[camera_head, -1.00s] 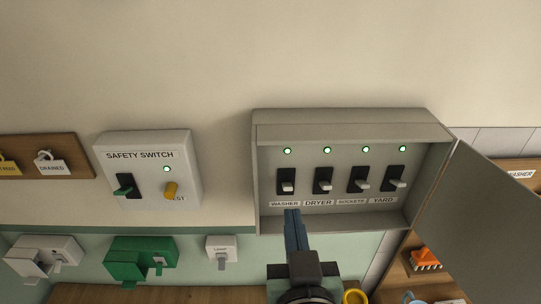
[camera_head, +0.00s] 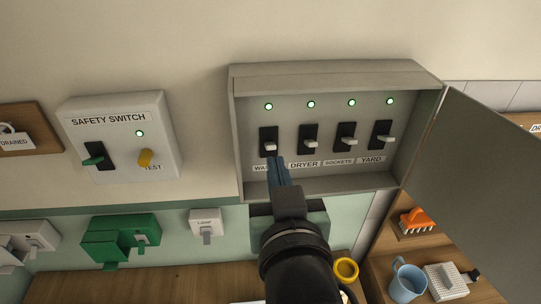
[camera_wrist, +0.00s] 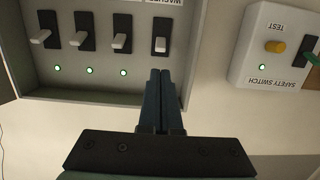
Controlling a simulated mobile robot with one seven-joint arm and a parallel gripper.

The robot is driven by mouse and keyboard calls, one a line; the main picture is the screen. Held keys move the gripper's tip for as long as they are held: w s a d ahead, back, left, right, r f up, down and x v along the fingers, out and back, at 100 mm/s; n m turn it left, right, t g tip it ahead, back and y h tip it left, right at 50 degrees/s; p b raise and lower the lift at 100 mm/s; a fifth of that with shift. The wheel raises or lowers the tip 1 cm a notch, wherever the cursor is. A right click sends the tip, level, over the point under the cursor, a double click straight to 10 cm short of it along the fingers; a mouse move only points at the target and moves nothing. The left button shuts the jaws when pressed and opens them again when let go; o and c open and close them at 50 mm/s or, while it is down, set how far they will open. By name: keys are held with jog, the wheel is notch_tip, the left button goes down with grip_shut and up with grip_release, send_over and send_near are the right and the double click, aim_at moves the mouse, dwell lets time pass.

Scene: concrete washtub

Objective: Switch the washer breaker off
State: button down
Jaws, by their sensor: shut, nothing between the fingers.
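The open grey breaker box (camera_head: 340,72) is on the wall, with several black breakers in a row, each with a pale lever and a lit green lamp above. The washer breaker (camera_head: 269,136) is leftmost in the head view; its lamp (camera_head: 268,106) is green. In the wrist view, which is upside down, this breaker (camera_wrist: 160,24) is rightmost and its lamp is hidden. My gripper (camera_head: 276,163) is shut and empty, its tips just below the washer lever, covering part of the "WASHER" label. In the wrist view my gripper (camera_wrist: 160,74) points at the box.
The dryer breaker (camera_head: 308,138) is close on the right, then the sockets (camera_head: 345,136) and yard (camera_head: 381,134) breakers. The box door (camera_head: 475,165) hangs open at right. A safety switch box (camera_head: 125,135) is left. A mug (camera_head: 406,281) stands lower right.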

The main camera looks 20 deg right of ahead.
aim_at(270, 146)
jog(key=shift+w+d+f+b, duration=0.1)
jog(key=shift+w+f+b, duration=0.15)
jog(key=shift+b, duration=0.8)
jog(key=x, duration=0.7)
jog(key=shift+w+r, duration=0.2)
jog(key=shift+r, duration=0.05)
jog(key=shift+f+b, duration=0.15)
jog(key=shift+b, duration=0.25)
jog(key=shift+f+b, duration=0.15)
jog(key=shift+b, duration=0.45)
jog(key=shift+s+t, duration=0.1)
jog(key=shift+t, duration=0.2)
